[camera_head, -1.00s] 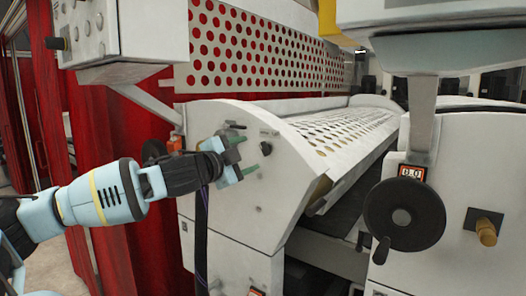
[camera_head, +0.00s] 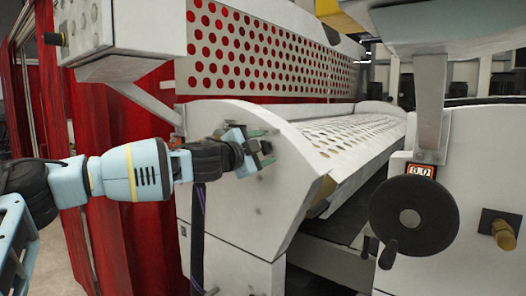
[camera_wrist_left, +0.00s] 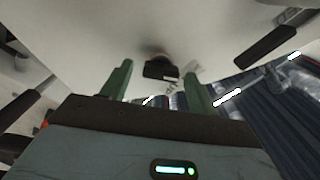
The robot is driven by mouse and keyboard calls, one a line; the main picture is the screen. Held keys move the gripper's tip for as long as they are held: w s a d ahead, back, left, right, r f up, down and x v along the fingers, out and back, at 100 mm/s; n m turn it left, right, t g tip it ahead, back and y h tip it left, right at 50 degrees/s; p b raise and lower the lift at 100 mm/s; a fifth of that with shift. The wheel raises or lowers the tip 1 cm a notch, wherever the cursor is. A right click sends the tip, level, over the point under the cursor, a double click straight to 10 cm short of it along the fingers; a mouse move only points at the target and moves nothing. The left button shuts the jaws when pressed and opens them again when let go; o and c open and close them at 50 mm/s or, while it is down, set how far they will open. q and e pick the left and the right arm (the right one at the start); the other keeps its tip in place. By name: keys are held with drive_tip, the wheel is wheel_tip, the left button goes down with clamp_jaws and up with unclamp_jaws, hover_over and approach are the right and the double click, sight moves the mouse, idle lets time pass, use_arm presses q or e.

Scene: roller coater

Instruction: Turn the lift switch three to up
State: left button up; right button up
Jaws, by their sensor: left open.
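In the head view my left gripper (camera_head: 262,148) is against or very close to the side panel of the white roller coater (camera_head: 240,210). Its green fingers are apart. In the left wrist view my left gripper (camera_wrist_left: 158,85) points at the white panel, with a small black switch (camera_wrist_left: 161,69) between and just beyond the open fingertips. The small marks beside the switch cannot be read. In the head view the gripper hides this switch. My right gripper is not in view.
A black handwheel (camera_head: 412,217) with a red-framed counter (camera_head: 420,171) and a brass-coloured knob (camera_head: 503,234) are on the right machine body. A grey control box (camera_head: 85,28) hangs at upper left. A perforated white guard (camera_head: 345,135) lies behind the gripper.

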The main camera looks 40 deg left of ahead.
use_arm(q)
drive_tip(key=c, duration=1)
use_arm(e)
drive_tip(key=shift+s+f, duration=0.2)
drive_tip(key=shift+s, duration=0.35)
